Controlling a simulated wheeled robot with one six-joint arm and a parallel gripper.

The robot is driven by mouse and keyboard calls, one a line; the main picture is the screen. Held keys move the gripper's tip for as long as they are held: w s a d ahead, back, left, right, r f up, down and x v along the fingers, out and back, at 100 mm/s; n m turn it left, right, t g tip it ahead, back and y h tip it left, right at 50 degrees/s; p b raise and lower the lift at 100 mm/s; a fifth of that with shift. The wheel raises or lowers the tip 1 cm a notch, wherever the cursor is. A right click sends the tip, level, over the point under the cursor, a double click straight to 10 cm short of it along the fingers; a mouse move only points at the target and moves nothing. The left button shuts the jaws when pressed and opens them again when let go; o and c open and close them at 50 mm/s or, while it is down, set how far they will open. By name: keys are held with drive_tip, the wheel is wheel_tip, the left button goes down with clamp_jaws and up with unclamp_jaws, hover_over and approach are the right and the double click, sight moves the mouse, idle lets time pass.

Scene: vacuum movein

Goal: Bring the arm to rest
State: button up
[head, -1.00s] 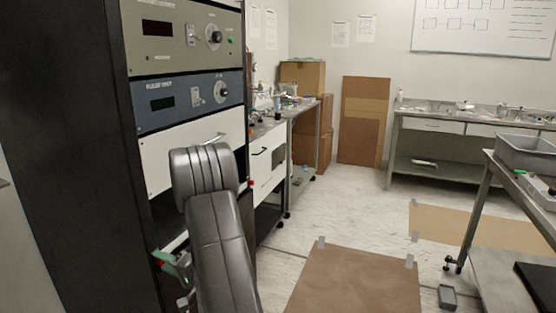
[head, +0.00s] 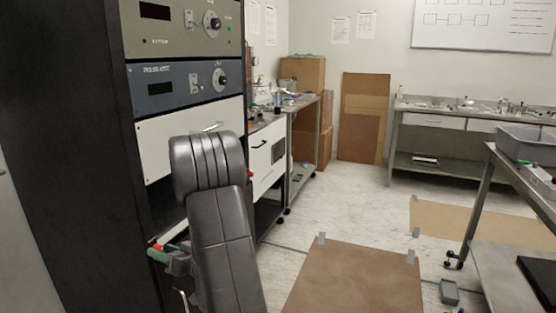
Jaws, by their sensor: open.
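My black arm (head: 220,235) rises in front of the dark equipment rack in the head view. Its rounded upper part is beside the white panel. My gripper (head: 161,250) shows only in part, just left of the arm, as a small grey piece with green and red parts. It is in front of the rack's dark lower opening. I see nothing held in it. The arm hides much of the gripper's surroundings, and I cannot tell whether it touches the rack.
The rack (head: 75,150) with its white panel (head: 165,143) stands close on the left. A metal table (head: 480,205) with a grey bin (head: 525,145) is at the right. A brown floor sheet (head: 355,280) lies ahead. The pale floor (head: 330,215) beyond is open.

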drive_tip(key=shift+n+b, duration=0.35)
drive_tip(key=shift+n, duration=1.95)
drive_tip(key=shift+d, duration=0.1)
